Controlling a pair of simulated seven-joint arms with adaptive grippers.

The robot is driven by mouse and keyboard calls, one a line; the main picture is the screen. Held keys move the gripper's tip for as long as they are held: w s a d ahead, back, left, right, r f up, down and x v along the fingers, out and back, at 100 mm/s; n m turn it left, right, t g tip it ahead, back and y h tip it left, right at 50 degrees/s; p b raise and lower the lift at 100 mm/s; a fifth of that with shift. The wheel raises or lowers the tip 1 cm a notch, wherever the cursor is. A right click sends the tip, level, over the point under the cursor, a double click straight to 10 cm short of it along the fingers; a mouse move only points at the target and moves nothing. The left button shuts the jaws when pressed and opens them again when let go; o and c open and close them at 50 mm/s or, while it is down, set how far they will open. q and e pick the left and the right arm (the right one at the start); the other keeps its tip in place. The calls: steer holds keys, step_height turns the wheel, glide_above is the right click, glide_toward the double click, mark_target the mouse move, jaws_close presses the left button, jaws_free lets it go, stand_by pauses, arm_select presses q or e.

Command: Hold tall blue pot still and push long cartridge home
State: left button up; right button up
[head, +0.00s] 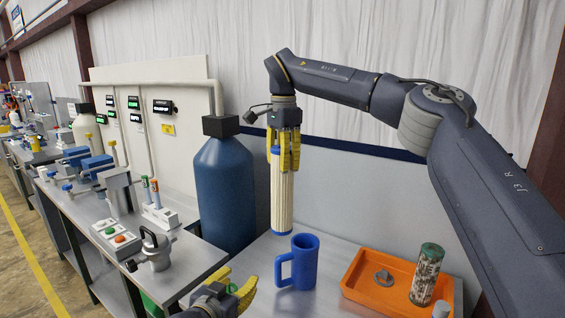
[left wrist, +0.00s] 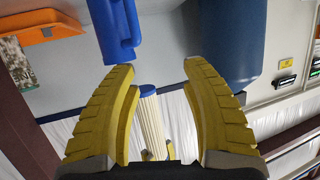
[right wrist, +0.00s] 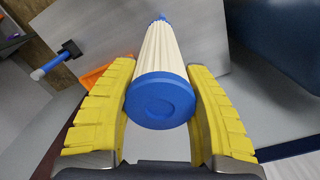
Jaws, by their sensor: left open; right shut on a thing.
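The tall blue pot (head: 305,262) stands upright on the metal bench, its handle toward the left. It also shows in the left wrist view (left wrist: 113,25). The long cartridge (head: 282,205) is white and pleated with blue ends. My right gripper (head: 285,165) is shut on its upper part and holds it upright, its lower end near rim height and slightly left of the pot in the picture. The right wrist view shows its blue end cap (right wrist: 160,100) between the fingers. My left gripper (head: 239,281) is open and empty, left of the handle and apart from it.
An orange tray (head: 375,296) right of the pot holds a grey part and a mottled cylinder (head: 427,273). A large blue tank (head: 225,185) stands behind on the left. A side bench carries a button box (head: 115,240) and a clamp-like device (head: 155,248).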

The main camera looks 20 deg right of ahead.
arm_select(q)
steer(key=w+d+r+m+g, duration=0.3)
steer(key=w+d+r+g, duration=0.15)
steer(key=d+r, duration=0.4)
steer(key=s+a+f+n+g+y, duration=0.2)
steer(key=a+f+n+g+y, duration=0.25)
steer(key=f+y, duration=0.2)
steer(key=shift+m+t+h, duration=0.3)
steer(key=shift+m+h, duration=0.05)
steer(key=shift+h, duration=0.1)
steer(key=shift+a+x, duration=0.2)
steer(key=shift+x, duration=2.75)
steer(key=shift+a+x, duration=0.2)
steer(key=shift+x, duration=2.75)
steer(key=shift+w, duration=0.25)
jaws_close()
